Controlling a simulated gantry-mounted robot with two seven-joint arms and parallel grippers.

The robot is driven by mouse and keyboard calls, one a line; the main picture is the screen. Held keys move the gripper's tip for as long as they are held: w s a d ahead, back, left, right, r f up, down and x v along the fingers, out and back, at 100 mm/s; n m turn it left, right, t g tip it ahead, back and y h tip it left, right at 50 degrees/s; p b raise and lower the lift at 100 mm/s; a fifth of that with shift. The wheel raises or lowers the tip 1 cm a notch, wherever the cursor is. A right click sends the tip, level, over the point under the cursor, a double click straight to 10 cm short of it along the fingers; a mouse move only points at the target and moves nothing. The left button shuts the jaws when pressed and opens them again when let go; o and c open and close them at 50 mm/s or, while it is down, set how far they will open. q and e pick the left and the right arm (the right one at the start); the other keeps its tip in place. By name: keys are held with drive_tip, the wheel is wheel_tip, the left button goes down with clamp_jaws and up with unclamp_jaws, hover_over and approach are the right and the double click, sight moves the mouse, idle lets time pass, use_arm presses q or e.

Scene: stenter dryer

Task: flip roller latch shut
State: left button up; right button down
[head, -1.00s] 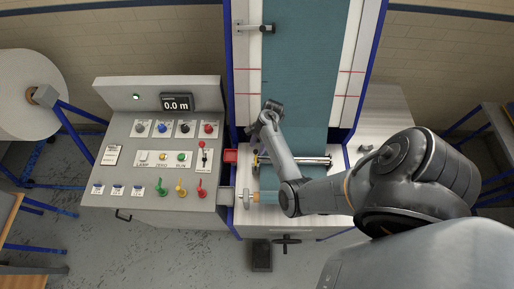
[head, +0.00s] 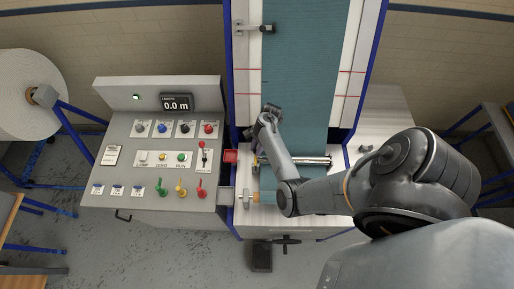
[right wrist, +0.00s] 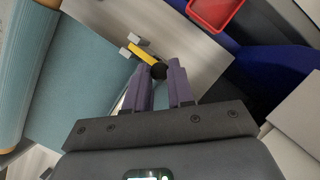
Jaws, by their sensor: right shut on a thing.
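The roller latch shows in the right wrist view as a yellow lever (right wrist: 141,52) with a black knob (right wrist: 158,71) at its end, beside small grey brackets. My right gripper (right wrist: 160,68) is shut on the black knob, with a finger on each side of it. The latch is small and partly covered there. My left gripper is in neither view.
The control panel (head: 130,150) with buttons and coloured levers stands to the left. Teal fabric (head: 300,70) runs up the machine.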

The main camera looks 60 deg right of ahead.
drive_tip(key=shift+w+d+f+y, duration=0.1)
drive_tip(key=shift+d+f+y, duration=0.2)
drive_tip(key=shift+y, duration=0.3)
drive_tip(key=c, duration=1)
unclamp_jaws()
drive_tip(key=w+v, duration=0.1)
drive_tip(key=v, duration=0.9)
drive_tip(key=shift+s+r, duration=0.3)
drive_tip(key=shift+r, duration=0.05)
drive_tip(key=shift+d, duration=0.1)
